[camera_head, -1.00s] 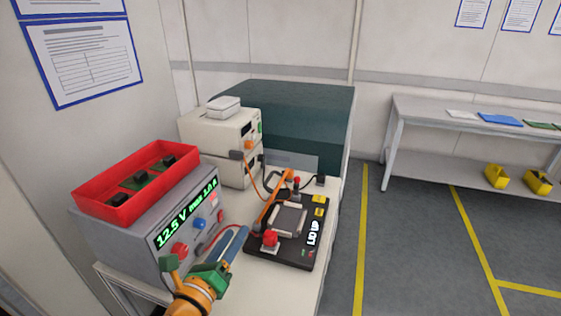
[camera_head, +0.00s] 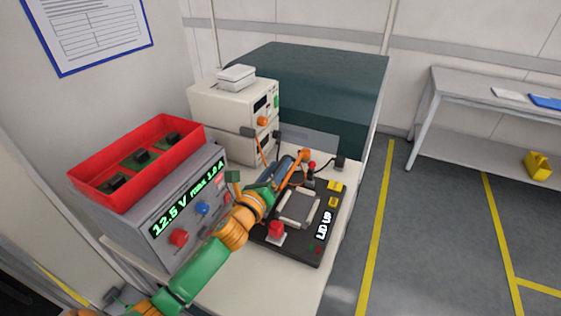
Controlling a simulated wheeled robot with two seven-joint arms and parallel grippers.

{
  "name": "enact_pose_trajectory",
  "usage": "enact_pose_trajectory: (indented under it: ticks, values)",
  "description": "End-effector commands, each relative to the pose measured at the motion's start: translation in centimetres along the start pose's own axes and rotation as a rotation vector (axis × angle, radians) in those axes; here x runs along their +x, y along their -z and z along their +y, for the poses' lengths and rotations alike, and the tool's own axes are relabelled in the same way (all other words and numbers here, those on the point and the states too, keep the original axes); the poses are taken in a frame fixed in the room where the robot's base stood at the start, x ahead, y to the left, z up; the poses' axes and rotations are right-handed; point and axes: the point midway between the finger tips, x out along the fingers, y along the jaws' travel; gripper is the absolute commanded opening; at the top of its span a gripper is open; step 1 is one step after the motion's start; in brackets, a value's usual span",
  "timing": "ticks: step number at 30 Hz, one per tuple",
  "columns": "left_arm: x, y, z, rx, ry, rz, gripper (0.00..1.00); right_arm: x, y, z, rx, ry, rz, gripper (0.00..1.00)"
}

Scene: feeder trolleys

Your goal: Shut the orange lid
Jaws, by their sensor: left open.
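The black test fixture (camera_head: 286,250) lies on the bench, and its screen reads "LID UP". The orange lid (camera_head: 304,155) stands raised along the fixture's left side, seen nearly edge-on. Most of it is hidden behind my left gripper. My left gripper (camera_head: 285,168) is open, with its blue-grey fingers at the lid's upper far part, on its left. I cannot tell whether they touch it. A grey square nest (camera_head: 298,208) lies uncovered in the fixture, and a red button (camera_head: 276,232) sits at its near corner. My right gripper is out of view.
A grey power supply (camera_head: 170,222) stands at left with a red bin (camera_head: 85,183) on top. A cream instrument (camera_head: 215,110) with cables stands behind. The bench (camera_head: 280,287) is clear in front of the fixture. Open floor lies to the right.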

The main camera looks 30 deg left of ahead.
Motion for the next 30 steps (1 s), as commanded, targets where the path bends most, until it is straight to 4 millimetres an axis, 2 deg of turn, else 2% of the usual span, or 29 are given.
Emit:
enact_pose_trajectory:
  ticks: [6,14,18,19,30]
  values:
    - [1.6,0.0,-0.1,-0.001,0.001,0.001,0.43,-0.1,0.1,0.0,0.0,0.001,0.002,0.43]
    - [1.7,0.0,0.0,0.0,0.0,0.001,0.43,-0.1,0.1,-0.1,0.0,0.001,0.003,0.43]
    - [1.7,0.1,0.0,0.0,0.0,0.002,0.06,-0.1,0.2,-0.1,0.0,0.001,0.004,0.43]
    - [1.7,0.1,0.0,0.0,-0.001,0.002,0.0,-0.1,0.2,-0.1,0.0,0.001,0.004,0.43]
    - [1.7,0.2,0.1,0.001,-0.002,0.004,0.0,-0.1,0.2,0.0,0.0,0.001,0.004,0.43]
